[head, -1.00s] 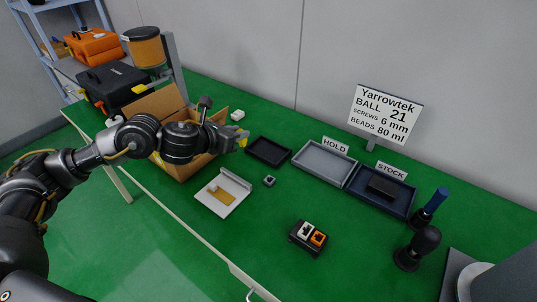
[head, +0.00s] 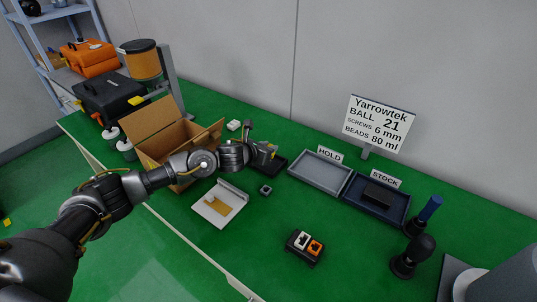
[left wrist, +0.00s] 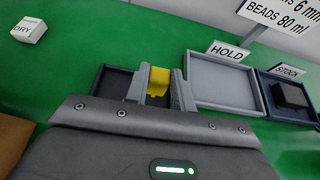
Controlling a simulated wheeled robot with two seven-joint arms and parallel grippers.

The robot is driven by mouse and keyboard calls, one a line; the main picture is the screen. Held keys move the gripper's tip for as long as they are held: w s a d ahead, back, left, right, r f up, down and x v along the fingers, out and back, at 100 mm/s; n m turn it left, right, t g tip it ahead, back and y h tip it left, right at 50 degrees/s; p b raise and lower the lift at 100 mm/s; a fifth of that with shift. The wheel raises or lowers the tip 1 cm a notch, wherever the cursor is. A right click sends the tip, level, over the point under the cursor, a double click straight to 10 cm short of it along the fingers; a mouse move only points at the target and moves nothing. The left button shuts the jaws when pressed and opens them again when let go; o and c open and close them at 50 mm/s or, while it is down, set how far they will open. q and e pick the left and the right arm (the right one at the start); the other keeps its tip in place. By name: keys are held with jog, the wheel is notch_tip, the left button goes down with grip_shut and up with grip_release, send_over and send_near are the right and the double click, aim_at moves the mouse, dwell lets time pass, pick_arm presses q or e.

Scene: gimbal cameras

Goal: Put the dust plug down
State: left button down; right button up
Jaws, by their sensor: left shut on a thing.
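The dust plug (left wrist: 158,80) is yellow and sits between the fingers of my left gripper in the left wrist view. My left gripper (head: 268,152) is shut on it. I cannot tell how high the plug is above the tray floor. My right gripper is not in view.
Right of the black tray are the grey HOLD tray (head: 320,171) and the dark blue STOCK tray (head: 376,213), holding a black block. An open cardboard box (head: 165,145) stands left.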

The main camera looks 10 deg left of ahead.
pick_arm(q)
notch_tip(320, 180, down, 3)
jog(key=shift+w+d+f+p, duration=0.1)
jog(key=shift+w+p, duration=0.05)
jog(key=shift+p, duration=0.4)
jog(key=shift+f, duration=0.2)
jog(key=c, duration=1.2)
grip_release()
jog(key=b+v, duration=0.1)
jog(key=v, duration=1.1)
